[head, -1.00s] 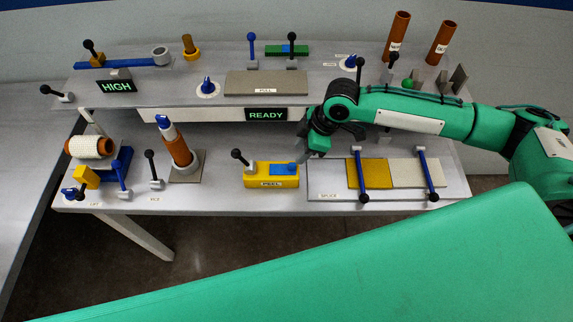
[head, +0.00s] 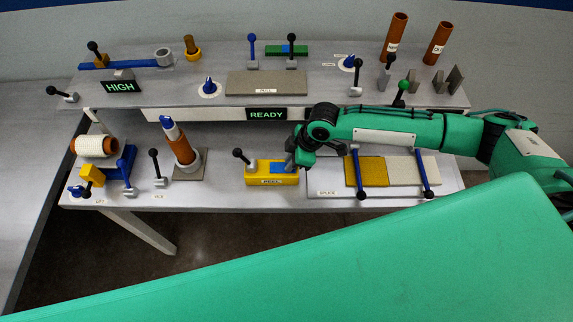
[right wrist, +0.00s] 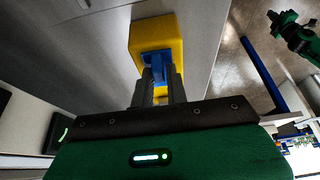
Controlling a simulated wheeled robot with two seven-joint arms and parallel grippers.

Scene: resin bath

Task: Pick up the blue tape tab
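The blue tape tab (head: 279,168) is on top of the yellow peel block (head: 257,177), toward its right end. My right gripper (head: 289,163) points down at the right end of the block, over the tab. In the right wrist view, the two grey fingers (right wrist: 159,82) reach the blue tab (right wrist: 156,57) on the yellow block (right wrist: 153,32). Blue shows between the parted fingers. I cannot tell whether they press on it. A green and black arm part, probably my left, shows at the upper right of the right wrist view, too small to read its fingers.
A black-knobbed lever (head: 240,154) stands at the block's left end. The splice plate (head: 330,187) with blue bars lies to the right. An orange tube (head: 184,151) in a holder stands to the left. The shelf with the READY sign (head: 266,114) is behind.

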